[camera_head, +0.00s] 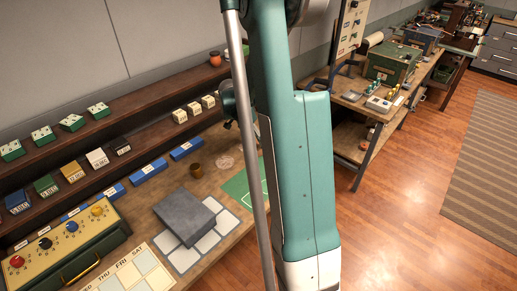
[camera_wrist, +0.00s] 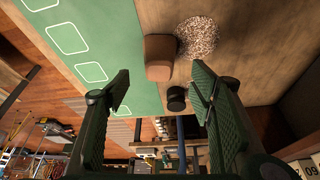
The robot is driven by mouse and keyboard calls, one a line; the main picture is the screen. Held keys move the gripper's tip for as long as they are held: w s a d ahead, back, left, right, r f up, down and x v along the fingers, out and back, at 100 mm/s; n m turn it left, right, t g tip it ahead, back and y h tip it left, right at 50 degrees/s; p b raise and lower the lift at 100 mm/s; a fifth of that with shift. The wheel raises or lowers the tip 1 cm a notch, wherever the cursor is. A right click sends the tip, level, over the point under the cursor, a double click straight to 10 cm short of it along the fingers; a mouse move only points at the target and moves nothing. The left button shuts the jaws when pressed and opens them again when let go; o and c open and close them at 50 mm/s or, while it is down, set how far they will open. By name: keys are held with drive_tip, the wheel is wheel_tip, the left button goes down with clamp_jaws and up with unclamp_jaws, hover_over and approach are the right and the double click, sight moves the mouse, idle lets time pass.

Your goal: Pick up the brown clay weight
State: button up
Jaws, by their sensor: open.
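In the wrist view a brown block with rounded edges (camera_wrist: 159,57), which looks like the clay weight, stands on the table beside the green mat. My gripper (camera_wrist: 160,82) is open and empty, its dark ribbed fingers apart. The block shows between and beyond the fingertips, and I see no contact. A small black cylinder (camera_wrist: 175,99) stands close to the block. In the head view my arm hides the gripper and, it seems, the block. A brown cylinder (camera_head: 196,169) stands on the table there; I cannot tell that it is the weight.
A speckled round patch (camera_wrist: 197,38) lies against the block's side. The green mat (camera_wrist: 105,45) has white outlines. In the head view a grey slab (camera_head: 184,213), blue boxes (camera_head: 154,168) and a control box with knobs (camera_head: 66,245) crowd the table, with shelves (camera_head: 90,150) behind.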

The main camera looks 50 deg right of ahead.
sight(257, 142)
drive_tip(key=shift+d+f, duration=0.2)
drive_tip(key=shift+f, duration=0.45)
drive_tip(key=shift+a+x, duration=0.2)
drive_tip(key=shift+x, duration=2.4)
drive_tip(key=shift+c, duration=0.2)
drive_tip(key=c, duration=1.1)
